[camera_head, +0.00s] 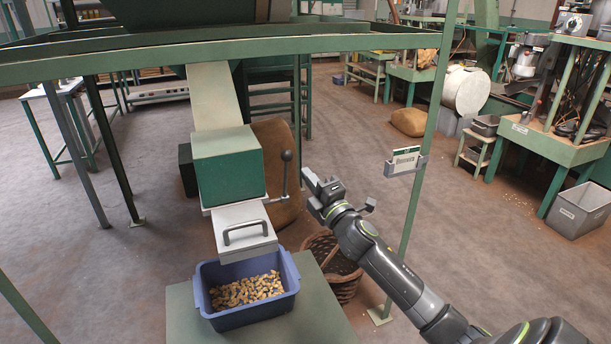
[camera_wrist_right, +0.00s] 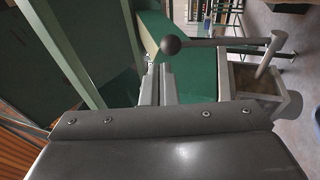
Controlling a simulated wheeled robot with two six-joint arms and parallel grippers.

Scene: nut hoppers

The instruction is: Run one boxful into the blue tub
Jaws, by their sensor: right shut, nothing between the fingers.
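The blue tub (camera_head: 256,314) stands on a green stand below the chute, with a layer of nuts (camera_head: 245,288) in it. Above it is a green metal box (camera_head: 232,182) with a pale grey spout cover (camera_head: 240,215) and a bar handle (camera_head: 244,229). A lever with a dark ball knob (camera_head: 286,155) stands upright at the box's right side. In the right wrist view the knob (camera_wrist_right: 171,45) is just beyond my fingers. My right gripper (camera_head: 310,188) is shut and empty, to the right of the lever and apart from it. My left gripper is out of view.
A green frame post (camera_head: 416,172) with a card holder (camera_head: 405,164) rises beside my right arm. A wicker basket (camera_head: 340,272) and a sack (camera_head: 276,140) stand behind the tub and box.

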